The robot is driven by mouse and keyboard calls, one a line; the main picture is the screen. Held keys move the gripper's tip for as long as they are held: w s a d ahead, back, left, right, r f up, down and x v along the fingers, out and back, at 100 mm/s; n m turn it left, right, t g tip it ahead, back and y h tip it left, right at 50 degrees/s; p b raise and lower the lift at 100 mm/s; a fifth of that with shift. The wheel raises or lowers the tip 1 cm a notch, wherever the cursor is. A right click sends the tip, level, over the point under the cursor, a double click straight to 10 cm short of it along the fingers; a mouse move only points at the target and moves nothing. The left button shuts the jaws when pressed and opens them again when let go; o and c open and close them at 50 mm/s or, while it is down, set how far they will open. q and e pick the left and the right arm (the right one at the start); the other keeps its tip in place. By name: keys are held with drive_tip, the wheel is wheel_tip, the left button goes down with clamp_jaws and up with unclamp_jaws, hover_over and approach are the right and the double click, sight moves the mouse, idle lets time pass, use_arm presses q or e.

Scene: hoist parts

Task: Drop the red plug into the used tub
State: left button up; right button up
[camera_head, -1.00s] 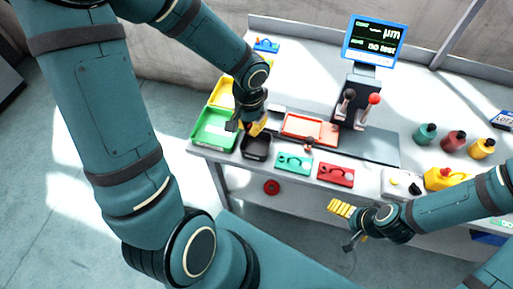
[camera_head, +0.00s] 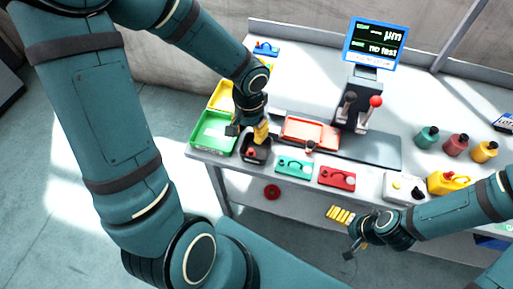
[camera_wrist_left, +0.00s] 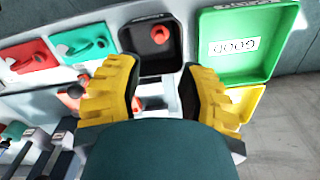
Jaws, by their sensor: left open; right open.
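The red plug (camera_wrist_left: 160,34) lies inside the black tub (camera_wrist_left: 178,62) in the left wrist view, on its floor near one wall. In the head view the plug (camera_head: 250,153) shows as a small red spot in the same tub (camera_head: 258,158), between the green tray and the teal fixture. The tub's label is too small to read. My left gripper (camera_wrist_left: 162,75) is open and empty, its yellow fingers apart just above the tub's edge; in the head view it (camera_head: 261,132) is over the tub's back side. My right gripper (camera_head: 343,226) is open and empty in front of the table.
A green tray (camera_wrist_left: 207,60) labelled GOOD stands beside the tub, with a yellow tray (camera_head: 222,94) behind. A teal fixture (camera_head: 294,167), a red fixture (camera_head: 337,178) and an orange-rimmed tray (camera_head: 310,133) are to the right. A gauge stand with display (camera_head: 375,43) rises behind.

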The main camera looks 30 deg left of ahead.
use_arm(q)
wheel_tip(320, 180, up, 11)
idle(0.4)
idle(0.4)
